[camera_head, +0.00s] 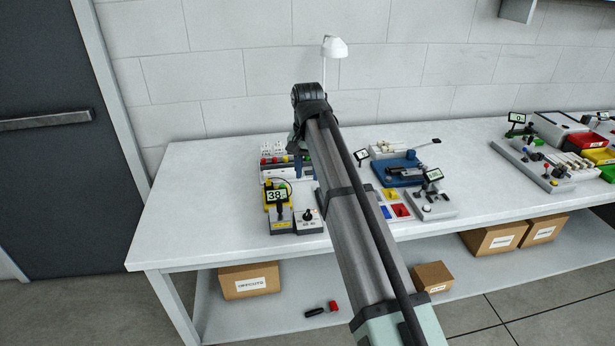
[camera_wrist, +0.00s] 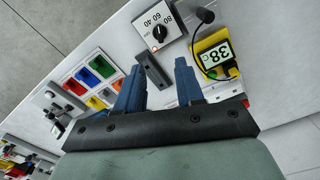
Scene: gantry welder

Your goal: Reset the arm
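My gripper (camera_wrist: 159,66) shows in the wrist view with its two blue fingers spread apart. A dark grey bar (camera_wrist: 152,72) shows between the fingers; it seems to lie beyond them, and I see nothing clamped. In the head view my arm reaches over the white table (camera_head: 205,190), and a blue finger of my gripper (camera_head: 298,166) shows left of the arm, above the table. The other finger is hidden there. A grey knob box (camera_wrist: 160,32) and a yellow meter reading 38 (camera_wrist: 214,57) are just past the fingertips in the wrist view.
In the head view a blue fixture (camera_head: 400,172), colored bins (camera_head: 400,210) and a small grey panel with a screen (camera_head: 432,203) stand right of my arm. A white lamp (camera_head: 334,47) stands behind. The table's left end is clear. Cardboard boxes (camera_head: 249,282) sit on the lower shelf.

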